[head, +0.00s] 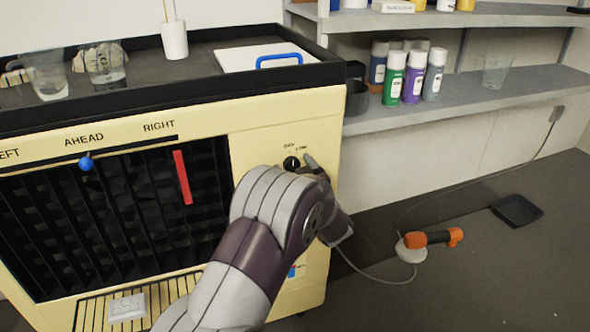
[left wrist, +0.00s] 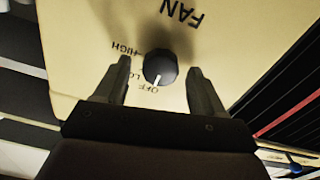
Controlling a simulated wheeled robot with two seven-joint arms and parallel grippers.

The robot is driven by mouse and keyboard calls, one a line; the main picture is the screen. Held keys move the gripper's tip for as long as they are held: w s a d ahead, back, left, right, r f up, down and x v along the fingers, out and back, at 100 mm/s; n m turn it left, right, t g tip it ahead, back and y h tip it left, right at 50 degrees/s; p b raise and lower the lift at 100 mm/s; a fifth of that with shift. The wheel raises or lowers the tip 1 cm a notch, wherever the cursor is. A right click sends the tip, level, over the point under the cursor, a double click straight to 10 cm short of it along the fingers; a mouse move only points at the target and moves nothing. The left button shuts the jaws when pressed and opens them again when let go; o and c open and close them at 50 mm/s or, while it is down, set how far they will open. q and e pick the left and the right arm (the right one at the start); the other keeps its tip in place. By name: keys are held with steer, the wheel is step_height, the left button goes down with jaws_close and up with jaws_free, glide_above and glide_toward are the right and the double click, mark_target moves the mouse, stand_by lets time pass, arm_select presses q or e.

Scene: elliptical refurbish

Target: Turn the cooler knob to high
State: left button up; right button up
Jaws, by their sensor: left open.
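The cooler (head: 325,200) is a cream box with a dark vented front. Its black round fan knob (head: 291,162) is at the upper right of the front panel. In the left wrist view the knob (left wrist: 161,66) has a white pointer mark directed at the OFF label; LOW and HIGH are printed further round to the left. My left gripper (left wrist: 159,64) is open, with one finger on each side of the knob and small gaps visible. In the head view my left gripper (head: 297,165) is at the knob, partly hidden by its own wrist. My right gripper is not in view.
A red vent slider (head: 182,177) and a blue knob (head: 86,163) are on the cooler's front. Cups and a white board (head: 240,57) are on top. Spray cans (head: 413,77) stand on the right shelf. An orange-handled tool (head: 430,239) lies on the floor.

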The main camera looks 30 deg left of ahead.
arm_select(q)
steer(key=c, duration=1.1)
steer(key=shift+o, duration=0.2)
steer(key=shift+r+m+p, duration=0.15)
steer(key=shift+m+p, duration=0.15)
steer(key=shift+p, duration=0.35)
steer(key=m+p, duration=0.9)
steer(key=p, duration=0.2)
steer(key=shift+w+d, duration=0.1)
steer(key=shift+d, duration=0.05)
steer(key=m+p, duration=0.4)
steer(key=shift+m, duration=0.3)
steer(key=shift+f+m+p, duration=0.2)
steer(key=shift+m+p, duration=0.3)
steer(key=shift+m, duration=0.4)
steer(key=shift+f+m+p, duration=0.15)
steer(key=shift+m+p, duration=0.3)
steer(key=shift+m, duration=0.45)
steer(key=o, duration=1.1)
steer(key=shift+c, duration=0.2)
